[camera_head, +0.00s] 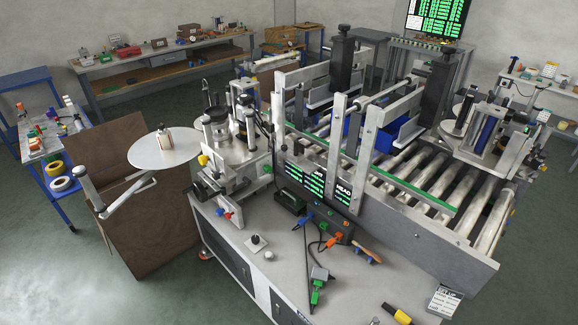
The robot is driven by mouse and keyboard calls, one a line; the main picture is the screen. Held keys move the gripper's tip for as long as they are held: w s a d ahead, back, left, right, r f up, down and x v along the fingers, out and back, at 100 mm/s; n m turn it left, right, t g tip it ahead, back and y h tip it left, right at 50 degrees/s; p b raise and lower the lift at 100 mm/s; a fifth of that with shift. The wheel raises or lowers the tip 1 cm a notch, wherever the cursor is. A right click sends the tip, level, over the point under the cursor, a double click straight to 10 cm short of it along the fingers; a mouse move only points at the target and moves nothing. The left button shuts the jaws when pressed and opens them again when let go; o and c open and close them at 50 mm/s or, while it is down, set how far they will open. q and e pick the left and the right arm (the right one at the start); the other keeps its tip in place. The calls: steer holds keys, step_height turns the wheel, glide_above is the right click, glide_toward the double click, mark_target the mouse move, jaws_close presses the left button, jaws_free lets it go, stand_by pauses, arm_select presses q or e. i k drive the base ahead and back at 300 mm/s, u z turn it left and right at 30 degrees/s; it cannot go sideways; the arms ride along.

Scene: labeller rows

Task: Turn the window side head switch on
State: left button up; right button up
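A labelling machine stands in the middle, with a roller conveyor (414,194) between a near-left labelling head (222,150) and a far-right labelling head (492,133). Small black panels with green text hang at the near side; one panel (343,192) reads HEAD. Below them is a dark control strip (325,221) with small coloured parts and cables. I cannot tell which small part is a head switch, or its position. No window shows, so which head is the window side one is unclear. Neither of my grippers is in view.
A grey bench top (285,262) in front holds a green-ended cable part (317,291), an orange-handled tool (368,254) and a sign card (443,301). A round white disc (165,148) on an arm juts out left. Workbenches line the back wall.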

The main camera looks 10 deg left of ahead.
mark_target(255, 240)
steer(key=u, duration=0.4)
steer(key=k, duration=0.55)
steer(key=u, duration=1.35)
steer(key=i, duration=1.2)
steer(key=z, duration=0.6)
